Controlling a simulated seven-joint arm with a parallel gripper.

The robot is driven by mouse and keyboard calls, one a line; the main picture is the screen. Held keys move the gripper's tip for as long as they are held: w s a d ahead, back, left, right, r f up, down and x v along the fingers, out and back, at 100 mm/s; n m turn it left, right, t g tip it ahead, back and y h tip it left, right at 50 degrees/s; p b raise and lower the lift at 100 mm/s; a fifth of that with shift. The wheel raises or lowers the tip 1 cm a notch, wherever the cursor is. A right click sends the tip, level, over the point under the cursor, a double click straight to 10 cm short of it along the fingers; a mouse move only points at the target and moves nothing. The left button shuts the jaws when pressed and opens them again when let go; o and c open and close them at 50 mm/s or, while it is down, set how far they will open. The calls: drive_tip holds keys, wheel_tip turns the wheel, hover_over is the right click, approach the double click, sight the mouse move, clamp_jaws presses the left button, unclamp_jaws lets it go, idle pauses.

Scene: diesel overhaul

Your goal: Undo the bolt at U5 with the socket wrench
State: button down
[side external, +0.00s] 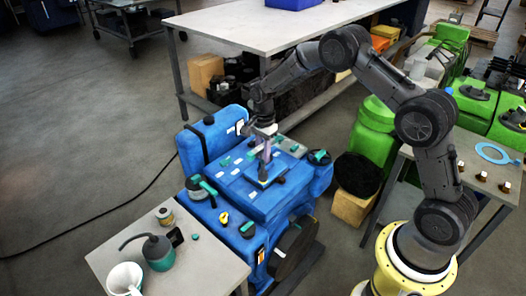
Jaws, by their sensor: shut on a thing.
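The blue engine (237,196) stands in the middle, with several small white labels on its top that are too small to read. My gripper (266,131) is above the engine top, shut on the upper part of an upright, slim greyish tool, which looks like the socket wrench (265,153). The tool's lower end is at or just above the front part of the engine top; I cannot tell whether it touches. The bolt at U5 cannot be made out. Small green pieces (280,138) show on the engine top behind the tool.
A side table (120,252) at front left holds an oil can (158,252), a white mug (125,279) and a small tin (165,216). A long workbench (250,30) stands behind. Open floor lies left.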

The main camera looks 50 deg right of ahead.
drive_tip(key=shift+f, duration=0.25)
drive_tip(key=n, duration=0.3)
drive_tip(key=shift+n, duration=0.4)
drive_tip(key=n, duration=0.4)
drive_tip(key=shift+n, duration=0.4)
drive_tip(key=n, duration=0.4)
drive_tip(key=shift+w+r+n, duration=0.1)
drive_tip(key=shift+n, duration=0.3)
drive_tip(key=n, duration=0.5)
drive_tip(key=c, duration=1.2)
unclamp_jaws()
drive_tip(key=shift+c, duration=0.2)
clamp_jaws()
